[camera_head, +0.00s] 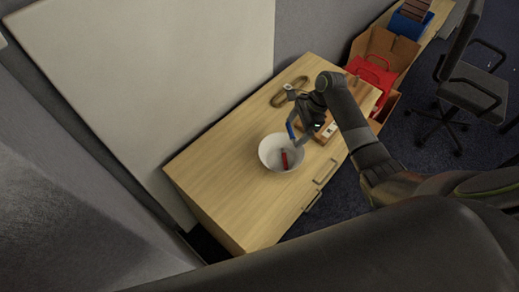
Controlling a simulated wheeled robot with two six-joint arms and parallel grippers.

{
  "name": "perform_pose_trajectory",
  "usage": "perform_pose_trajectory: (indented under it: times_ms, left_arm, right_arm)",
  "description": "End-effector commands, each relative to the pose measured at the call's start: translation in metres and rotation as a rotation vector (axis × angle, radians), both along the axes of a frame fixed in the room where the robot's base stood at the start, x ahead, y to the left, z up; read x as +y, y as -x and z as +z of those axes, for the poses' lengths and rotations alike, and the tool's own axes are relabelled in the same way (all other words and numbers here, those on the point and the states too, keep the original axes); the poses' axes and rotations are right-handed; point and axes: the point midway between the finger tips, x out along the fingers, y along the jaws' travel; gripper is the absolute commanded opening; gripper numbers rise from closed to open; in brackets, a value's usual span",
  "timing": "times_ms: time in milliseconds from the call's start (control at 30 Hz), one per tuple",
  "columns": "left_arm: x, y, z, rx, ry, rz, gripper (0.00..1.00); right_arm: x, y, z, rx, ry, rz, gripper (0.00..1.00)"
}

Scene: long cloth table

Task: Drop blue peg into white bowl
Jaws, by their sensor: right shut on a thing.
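The white bowl (266,159) stands on the wooden cabinet top, with a red object (284,160) inside it. My right gripper (292,134) is over the bowl's upper right rim, pointing down and left. It is shut on the blue peg (290,129), which shows as a small blue upright piece at the jaws. The peg's lower end is near the rim; I cannot tell its exact height above the bowl. My left gripper is not in view.
A looped brown item (289,92) lies behind. The wooden cabinet top (215,165) is clear on the left. A red bag (371,74) and an office chair (472,84) are farther right.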

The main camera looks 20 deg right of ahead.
Motion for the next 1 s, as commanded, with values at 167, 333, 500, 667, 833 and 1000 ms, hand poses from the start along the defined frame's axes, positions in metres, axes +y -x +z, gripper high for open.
perform_pose_trajectory:
  times_ms: [167, 333, 500, 667, 833, 1000]
  left_arm:
    - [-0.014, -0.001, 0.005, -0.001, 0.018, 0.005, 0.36]
    - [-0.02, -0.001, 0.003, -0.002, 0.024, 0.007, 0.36]
    - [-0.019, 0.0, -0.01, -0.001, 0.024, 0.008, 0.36]
    - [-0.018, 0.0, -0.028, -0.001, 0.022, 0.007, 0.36]
    - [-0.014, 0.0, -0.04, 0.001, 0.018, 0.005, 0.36]
    - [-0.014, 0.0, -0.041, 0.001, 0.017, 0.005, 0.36]
  right_arm:
    - [-0.006, 0.001, 0.002, 0.001, 0.0, -0.008, 0.61]
    - [-0.006, 0.0, -0.008, 0.002, 0.0, -0.01, 0.61]
    - [-0.006, 0.001, -0.032, 0.0, 0.0, -0.009, 0.61]
    - [-0.006, 0.0, -0.049, -0.001, 0.001, -0.007, 0.61]
    - [-0.006, 0.0, -0.057, 0.0, 0.001, -0.007, 0.61]
    - [-0.006, 0.0, -0.057, 0.0, 0.001, -0.007, 0.61]
